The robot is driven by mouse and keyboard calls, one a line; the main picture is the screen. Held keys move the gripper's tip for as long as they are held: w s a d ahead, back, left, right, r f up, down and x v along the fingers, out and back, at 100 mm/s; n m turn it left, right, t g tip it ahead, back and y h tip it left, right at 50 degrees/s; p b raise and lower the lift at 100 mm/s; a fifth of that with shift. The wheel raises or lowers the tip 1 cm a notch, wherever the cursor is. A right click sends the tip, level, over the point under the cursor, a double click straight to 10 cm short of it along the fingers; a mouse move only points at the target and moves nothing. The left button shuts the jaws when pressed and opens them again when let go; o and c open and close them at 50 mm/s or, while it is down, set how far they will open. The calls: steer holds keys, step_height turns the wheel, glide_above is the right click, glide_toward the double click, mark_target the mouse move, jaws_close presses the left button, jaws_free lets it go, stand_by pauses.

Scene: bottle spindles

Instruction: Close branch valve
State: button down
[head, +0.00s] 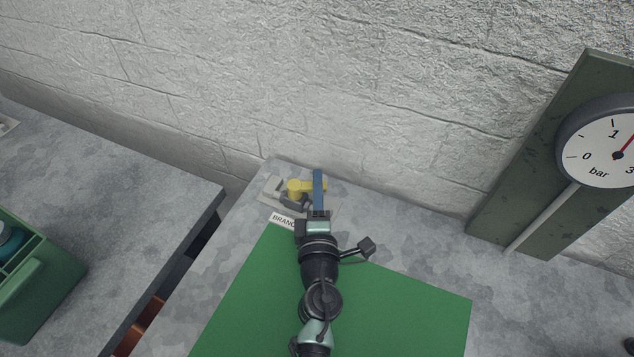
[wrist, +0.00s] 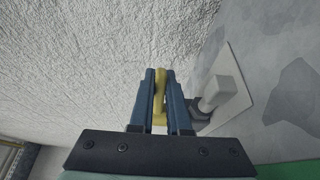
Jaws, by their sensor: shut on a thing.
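The branch valve has a yellow lever handle (head: 299,188) on a grey body (head: 290,201), mounted on a pale plate at the back corner of the grey table. A label reading "BRANC…" (head: 283,221) lies in front of it, partly hidden by my arm. My gripper (head: 319,180) has its blue fingers at the right end of the handle. In the wrist view the yellow handle (wrist: 160,92) stands between the two blue fingers (wrist: 160,75), which are shut on it. The grey valve body (wrist: 207,105) shows to the right of the fingers.
A pressure gauge (head: 606,153) on a green board stands against the wall at right, needle just past 1 bar. A green mat (head: 400,310) covers the table front. A second grey table (head: 120,210) at left, across a gap, holds a green crate (head: 45,295). The white wall is close behind.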

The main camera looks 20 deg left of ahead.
steer(key=n+y, duration=0.1)
steer(key=g+y+p, duration=0.1)
steer(key=w+n+g+y+p, duration=0.1)
steer(key=shift+w+a+r+n+y, duration=0.1)
steer(key=shift+r+n+y, duration=0.15)
steer(key=shift+n+y, duration=0.05)
steer(key=n+g+y, duration=0.1)
steer(key=g+y, duration=0.1)
steer(key=w+n+y+b, duration=0.1)
steer(key=shift+a+f+n+g, duration=0.3)
steer(key=shift+a+g, duration=0.05)
steer(key=shift+g, duration=0.05)
steer(key=n+g+y+b, duration=0.1)
steer(key=a+n+g+y+b, duration=0.1)
steer(key=g+b, duration=0.1)
steer(key=shift+w+f, duration=0.15)
steer(key=shift+f, duration=0.05)
steer(key=n+g+b, duration=0.1)
steer(key=n+g+y+b, duration=0.1)
steer(key=b, duration=0.1)
steer(key=shift+a+r, duration=0.1)
steer(key=shift+a, duration=0.2)
steer(key=shift+a+r+n+g+y+b, duration=0.15)
steer(key=shift+n+g+y+b, duration=0.2)
steer(key=shift+g+b, duration=0.45)
steer(key=c, duration=0.9)
jaws_free()
steer(key=shift+a, duration=0.1)
